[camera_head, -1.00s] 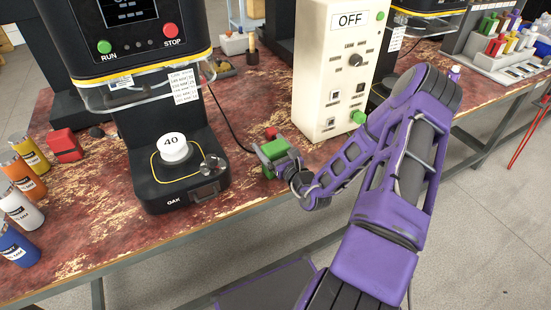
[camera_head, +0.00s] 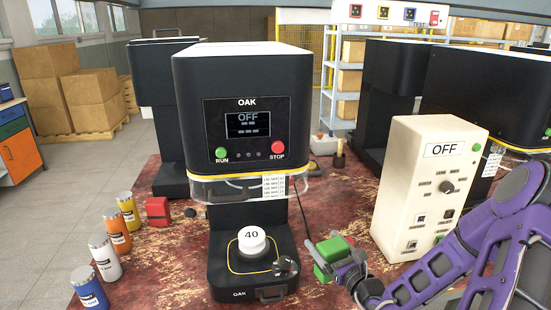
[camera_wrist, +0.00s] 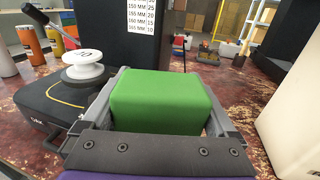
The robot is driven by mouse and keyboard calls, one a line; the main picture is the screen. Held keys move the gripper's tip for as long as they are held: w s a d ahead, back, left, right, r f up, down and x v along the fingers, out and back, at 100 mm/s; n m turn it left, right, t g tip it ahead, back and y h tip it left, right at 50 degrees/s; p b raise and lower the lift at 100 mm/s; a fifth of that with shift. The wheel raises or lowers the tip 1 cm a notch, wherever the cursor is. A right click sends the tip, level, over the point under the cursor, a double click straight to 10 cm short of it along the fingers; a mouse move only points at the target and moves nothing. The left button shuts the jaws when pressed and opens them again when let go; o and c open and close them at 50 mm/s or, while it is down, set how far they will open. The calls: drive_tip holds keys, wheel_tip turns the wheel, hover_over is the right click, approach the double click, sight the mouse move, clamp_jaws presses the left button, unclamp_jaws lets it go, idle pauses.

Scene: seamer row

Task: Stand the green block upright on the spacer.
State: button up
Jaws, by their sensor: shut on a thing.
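The green block (camera_head: 334,250) is held in my gripper (camera_head: 333,262), just right of the black OAK machine's base. In the wrist view the green block (camera_wrist: 160,103) fills the space between the two grey fingers, which are shut on its sides. The white spacer marked 40 (camera_head: 252,241) sits on the machine's black base, left of my gripper and apart from it. In the wrist view the spacer (camera_wrist: 83,67) shows at the left, with its top bare. Whether the block touches the table is hidden.
The OAK machine's head (camera_head: 246,115) and clear guard (camera_head: 250,190) overhang the spacer. A lever clamp (camera_head: 286,264) stands at the base's front right. A cream control box marked OFF (camera_head: 425,185) stands to the right. Several cans (camera_head: 108,259) and a red block (camera_head: 157,211) are at left.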

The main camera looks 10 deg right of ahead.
drive_tip(key=s+a+n+g+y, duration=0.1)
drive_tip(key=s+a+n+y, duration=0.1)
drive_tip(key=a, duration=0.5)
drive_tip(key=shift+s+y, duration=0.65)
drive_tip(key=shift+y, duration=0.15)
drive_tip(key=shift+f, duration=0.1)
